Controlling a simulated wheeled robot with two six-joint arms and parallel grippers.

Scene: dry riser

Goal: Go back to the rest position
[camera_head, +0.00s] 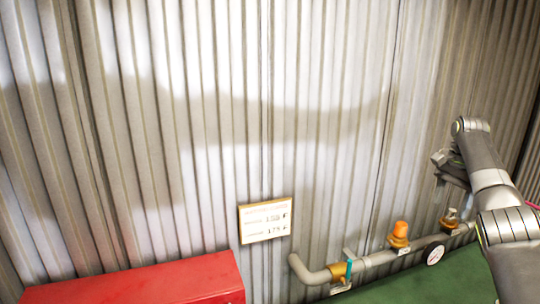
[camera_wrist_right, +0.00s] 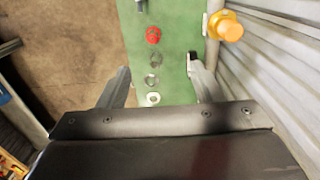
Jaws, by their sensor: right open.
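My right arm comes in from the right in the head view. My right gripper (camera_head: 446,168) is in front of the corrugated wall, above the pipe, and looks empty. In the right wrist view the fingers of the right gripper (camera_wrist_right: 160,76) are spread wide, with nothing held between them. A green surface (camera_wrist_right: 173,66) lies beyond them. My left gripper is not in view.
A red box (camera_head: 150,284) stands lower left. A sign (camera_head: 266,221) hangs on the wall. A red part (camera_wrist_right: 153,35) and several rings lie on the green surface.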

